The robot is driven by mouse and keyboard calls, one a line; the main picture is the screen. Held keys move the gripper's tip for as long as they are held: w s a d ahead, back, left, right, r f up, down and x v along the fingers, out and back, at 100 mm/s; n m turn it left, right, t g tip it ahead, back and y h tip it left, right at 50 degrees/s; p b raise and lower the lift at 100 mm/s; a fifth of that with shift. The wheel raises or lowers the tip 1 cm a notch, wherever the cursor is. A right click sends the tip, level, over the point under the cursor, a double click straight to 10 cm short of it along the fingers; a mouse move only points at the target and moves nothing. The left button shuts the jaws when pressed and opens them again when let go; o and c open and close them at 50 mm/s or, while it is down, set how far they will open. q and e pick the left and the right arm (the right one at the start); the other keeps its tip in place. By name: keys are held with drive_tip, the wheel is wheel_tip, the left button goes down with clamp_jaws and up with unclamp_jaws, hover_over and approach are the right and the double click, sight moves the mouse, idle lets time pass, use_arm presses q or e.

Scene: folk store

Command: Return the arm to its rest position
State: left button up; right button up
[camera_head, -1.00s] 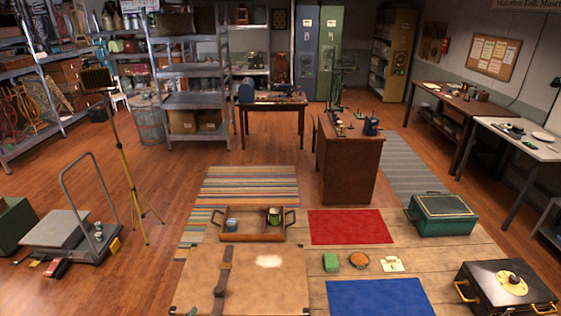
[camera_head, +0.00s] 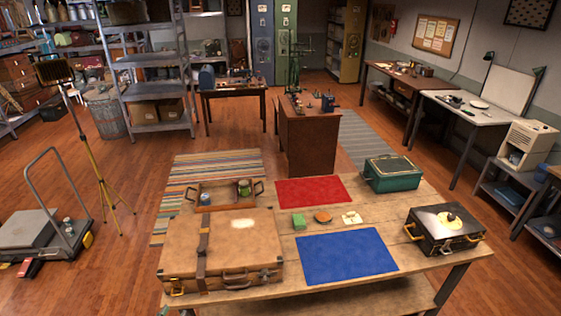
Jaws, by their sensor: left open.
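The rest of my left arm is out of the picture. My right gripper is not in view. The wooden table (camera_head: 420,268) carries a closed tan suitcase (camera_head: 240,240) with a dark strap, near these tips.
On the table are a wooden tray (camera_head: 222,208) with small cups, a red mat (camera_head: 310,190), a blue mat (camera_head: 346,256), a green box (camera_head: 392,175) and a black case (camera_head: 443,230). Small items lie between the mats.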

use_arm(q)
drive_tip(key=s+a+f+n+g+y+b, duration=0.1)
drive_tip(key=a+f+g, duration=0.1)
drive_tip(key=f, duration=0.8)
drive_tip(key=s+a+f+g+y, duration=0.1)
drive_tip(key=a+f+g, duration=0.1)
drive_tip(key=f, duration=0.8)
drive_tip(key=s+a+f+g+y, duration=0.1)
drive_tip(key=s+f, duration=0.3)
drive_tip(key=f, duration=0.3)
drive_tip(key=s+f+g+b, duration=0.1)
drive_tip(key=s+f+g, duration=0.1)
drive_tip(key=s+f, duration=0.35)
drive_tip(key=s+a+f+g+y, duration=0.1)
drive_tip(key=s+f, duration=0.1)
drive_tip(key=f, duration=0.7)
drive_tip(key=s+d+f+g, duration=0.2)
drive_tip(key=s+f+g, duration=0.1)
drive_tip(key=s+f, duration=0.4)
drive_tip(key=s+d+f+g+b, duration=0.1)
drive_tip(key=s+f, duration=0.6)
drive_tip(key=s, duration=0.7)
drive_tip(key=s+d+f+g+b, duration=0.1)
drive_tip(key=s+d+f+g, duration=0.3)
drive_tip(key=s+f, duration=0.3)
drive_tip(key=s, duration=0.3)
drive_tip(key=shift+s+d+g, duration=0.15)
drive_tip(key=shift+s+g, duration=0.15)
drive_tip(key=shift+s, duration=0.1)
